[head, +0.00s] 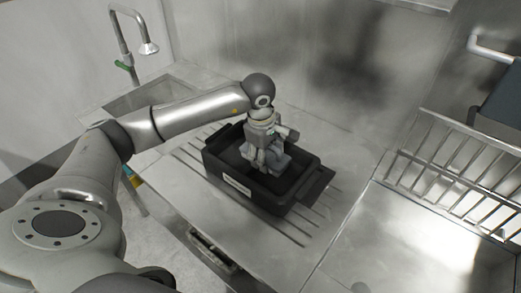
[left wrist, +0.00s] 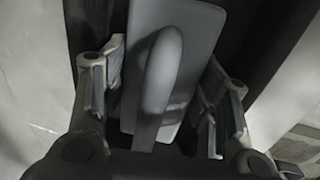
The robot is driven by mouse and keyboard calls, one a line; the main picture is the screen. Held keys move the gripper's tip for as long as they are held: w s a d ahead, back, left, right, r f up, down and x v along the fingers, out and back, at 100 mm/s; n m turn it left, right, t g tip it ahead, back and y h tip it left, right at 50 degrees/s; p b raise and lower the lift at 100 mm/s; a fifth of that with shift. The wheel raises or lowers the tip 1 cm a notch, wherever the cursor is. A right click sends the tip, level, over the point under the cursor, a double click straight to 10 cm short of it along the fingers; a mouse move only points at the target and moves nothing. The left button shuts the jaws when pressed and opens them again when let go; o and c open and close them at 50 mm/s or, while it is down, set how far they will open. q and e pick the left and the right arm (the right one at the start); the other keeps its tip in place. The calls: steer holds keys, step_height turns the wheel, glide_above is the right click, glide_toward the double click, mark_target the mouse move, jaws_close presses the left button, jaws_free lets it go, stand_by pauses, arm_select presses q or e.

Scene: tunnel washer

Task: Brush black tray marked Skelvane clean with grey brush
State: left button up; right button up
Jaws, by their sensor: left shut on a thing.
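The black tray (head: 262,201) sits on the ribbed steel counter, with a pale label (head: 237,184) on its front wall; the lettering is too small to read. My left gripper (head: 264,158) reaches down into the tray from above. In the left wrist view it is shut on the grey brush (left wrist: 190,45), whose curved handle runs between the two fingers. The brush's bristles and where they touch the tray are hidden under its back. Any dirt on the tray floor cannot be made out. My right gripper is not in view.
A sink (head: 150,98) with a tap (head: 147,47) is at the back left. A steel bar rack (head: 450,150) stands at the right. A flat dark piece (head: 318,187) lies against the tray's right end. The steel counter (head: 340,235) in front of it is clear.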

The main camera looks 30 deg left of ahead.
arm_select(q)
steer(key=shift+s+d, duration=0.1)
steer(key=shift+d, duration=0.95)
steer(key=shift+a+b, duration=0.4)
steer(key=shift+a, duration=0.5)
steer(key=shift+w+a+b, duration=0.2)
steer(key=shift+a+b, duration=0.1)
steer(key=shift+a, duration=0.9)
steer(key=shift+r, duration=0.15)
step_height(320, 180, up, 10)
steer(key=p, duration=0.6)
